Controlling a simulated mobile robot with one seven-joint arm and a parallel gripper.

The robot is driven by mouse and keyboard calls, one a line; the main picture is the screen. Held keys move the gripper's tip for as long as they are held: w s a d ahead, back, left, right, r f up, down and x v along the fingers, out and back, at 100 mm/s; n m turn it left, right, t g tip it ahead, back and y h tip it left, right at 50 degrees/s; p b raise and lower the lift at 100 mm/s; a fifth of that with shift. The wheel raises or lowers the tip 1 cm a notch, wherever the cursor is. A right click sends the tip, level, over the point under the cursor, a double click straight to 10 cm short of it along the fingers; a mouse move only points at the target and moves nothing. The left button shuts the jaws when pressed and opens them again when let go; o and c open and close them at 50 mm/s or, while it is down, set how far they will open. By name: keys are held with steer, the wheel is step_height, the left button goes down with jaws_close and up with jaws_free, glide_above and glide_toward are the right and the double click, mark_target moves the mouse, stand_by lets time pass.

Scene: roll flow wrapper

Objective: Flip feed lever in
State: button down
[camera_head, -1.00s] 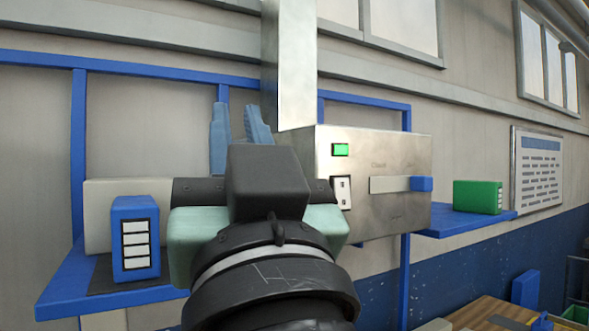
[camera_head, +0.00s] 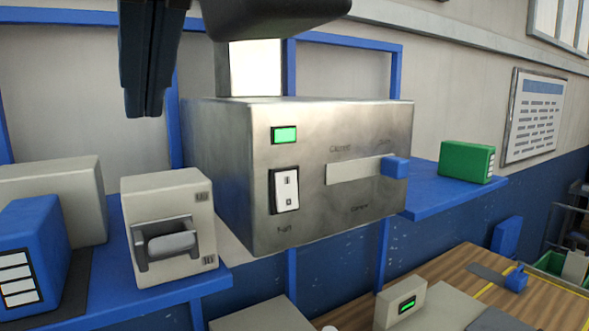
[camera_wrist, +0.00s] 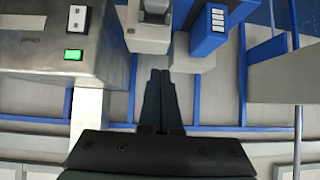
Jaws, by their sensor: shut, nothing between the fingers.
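A steel box (camera_head: 330,225) stands on the blue shelf in the head view. Its front has a pale horizontal strip (camera_head: 352,171) with a blue knob (camera_head: 395,167) at the right end, a lit green button and a white rocker switch. I cannot tell for sure which part is the feed lever. A small white unit (camera_head: 170,200) with a grey handle (camera_head: 171,244) stands left of the box. My gripper (camera_head: 146,108) is shut and empty at the upper left, fingers down, apart from these parts. The wrist view also shows its fingers (camera_wrist: 160,75).
A blue box (camera_head: 35,240) with white labels stands at the far left. A green box (camera_head: 466,162) sits on the right shelf (camera_head: 430,203). A wooden table (camera_head: 540,308) lies below right, with another blue knob (camera_head: 516,278). The space before the steel box's front is clear.

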steer(key=shift+s+d+g+h, duration=0.3)
steer(key=shift+d+g+h, duration=0.1)
steer(key=shift+d+h, duration=0.3)
steer(key=b, duration=0.4)
glide_above(170, 246)
steer(key=w+a, duration=0.2)
steer(key=w, duration=0.1)
step_height(170, 246, down, 8)
steer(key=shift+d+r, duration=0.15)
steer(key=shift+r, duration=0.05)
steer(key=shift+s+d+f+b, duration=0.2)
steer(key=shift+s+f+b, duration=0.25)
steer(key=shift+b, duration=0.4)
steer(key=shift+s+d+f+b, duration=0.2)
steer(key=shift+s+f+b, duration=0.1)
steer(key=shift+f+b, duration=0.2)
steer(key=shift+s+d+f+b, duration=0.2)
steer(key=shift+s+f+b, duration=0.15)
steer(key=shift+b, duration=0.25)
